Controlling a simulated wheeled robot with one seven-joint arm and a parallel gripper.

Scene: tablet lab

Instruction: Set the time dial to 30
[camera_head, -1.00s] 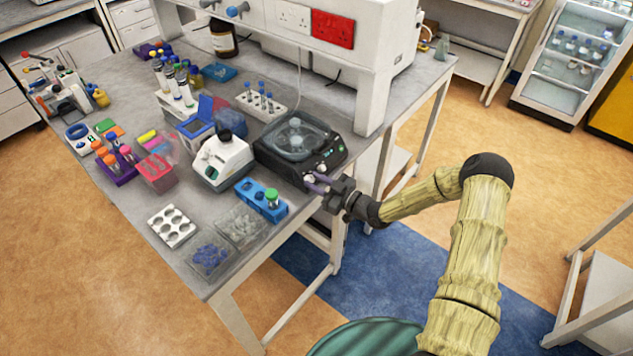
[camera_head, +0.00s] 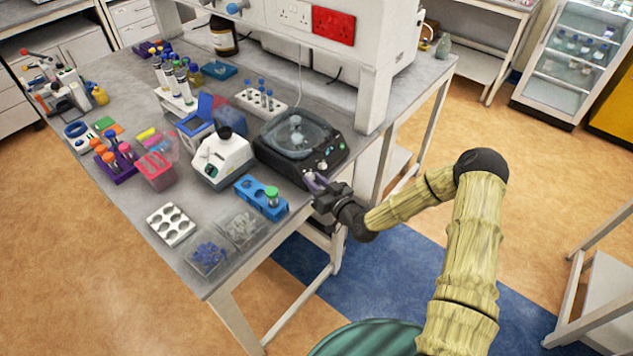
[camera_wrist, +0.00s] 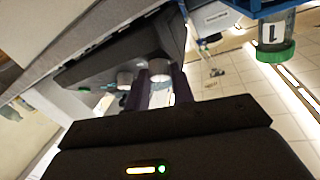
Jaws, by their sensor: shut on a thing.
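The centrifuge (camera_head: 268,158), a dark box with a clear round lid, stands at the bench's front right edge. White dials sit on its front face; one free dial (camera_head: 322,165) shows beside my gripper. My gripper (camera_head: 314,182) is at the lower left of that face, its purple-grey fingers shut on another white dial (camera_wrist: 160,70). In the wrist view that dial shows between the fingertips, with the free dial (camera_wrist: 125,79) to its left. The held dial is hidden in the head view. I cannot read any dial marks or its setting.
A blue rack (camera_head: 250,190) with a green-capped tube (camera_head: 272,196) stands close left of my gripper; the tube also shows in the wrist view (camera_wrist: 274,50). A white instrument (camera_head: 222,160) is left of the centrifuge. Open floor lies in front of the bench.

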